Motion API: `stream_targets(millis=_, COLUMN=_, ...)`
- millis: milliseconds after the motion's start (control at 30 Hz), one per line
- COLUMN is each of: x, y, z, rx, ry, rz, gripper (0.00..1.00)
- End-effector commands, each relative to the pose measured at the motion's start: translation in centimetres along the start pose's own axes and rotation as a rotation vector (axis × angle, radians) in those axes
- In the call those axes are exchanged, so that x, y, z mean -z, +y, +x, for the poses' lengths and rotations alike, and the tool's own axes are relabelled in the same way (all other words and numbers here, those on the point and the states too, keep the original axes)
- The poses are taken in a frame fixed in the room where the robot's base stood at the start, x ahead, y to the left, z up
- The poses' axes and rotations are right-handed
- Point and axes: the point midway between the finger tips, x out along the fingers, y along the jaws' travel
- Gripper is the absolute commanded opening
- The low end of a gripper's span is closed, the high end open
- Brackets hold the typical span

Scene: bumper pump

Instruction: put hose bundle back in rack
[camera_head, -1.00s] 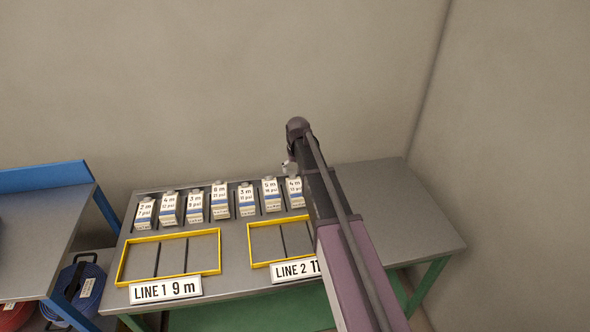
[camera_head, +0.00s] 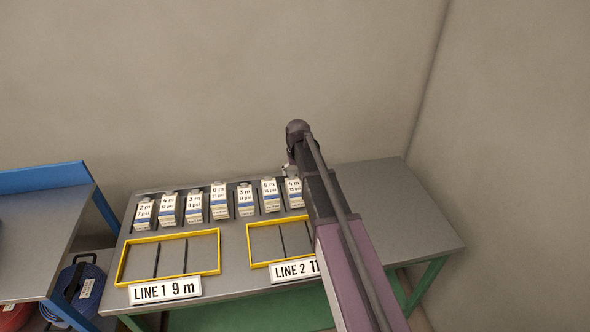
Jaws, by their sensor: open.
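Several white hose bundle blocks with blue bands and labels stand in a row in the slotted rack at the back of the grey table. They run from the 2 m bundle (camera_head: 144,213) at the left, past the 6 m bundle (camera_head: 220,201), to the 4 m, 15 psi bundle (camera_head: 293,192) at the right. My gripper (camera_head: 288,171) is partly hidden by my own arm, just behind and above that right-end bundle. It is open; I cannot tell whether it touches the bundle.
The yellow LINE 1 frame (camera_head: 121,262), signed 9 m, is empty. The visible part of the yellow LINE 2 frame (camera_head: 249,243) is empty too; my arm covers its right end. A blue-edged bench (camera_head: 45,235) stands at the left. The table's right side is clear.

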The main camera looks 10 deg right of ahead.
Motion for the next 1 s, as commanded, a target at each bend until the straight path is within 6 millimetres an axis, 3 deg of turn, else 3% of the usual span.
stream_targets(millis=167, x=-6.6, y=-0.1, z=-0.7, rx=0.000, ry=-0.025, rz=0.000, gripper=1.00)
stream_targets(millis=400, x=-17.3, y=-0.3, z=-1.9, rx=-0.001, ry=-0.070, rz=0.000, gripper=1.00)
stream_targets(millis=600, x=-23.7, y=-0.3, z=-2.6, rx=-0.001, ry=-0.101, rz=-0.001, gripper=1.00)
stream_targets(millis=767, x=-25.6, y=-0.4, z=-2.8, rx=-0.001, ry=-0.113, rz=-0.001, gripper=1.00)
stream_targets(millis=1000, x=-25.6, y=-0.4, z=-2.8, rx=-0.001, ry=-0.114, rz=-0.001, gripper=1.00)
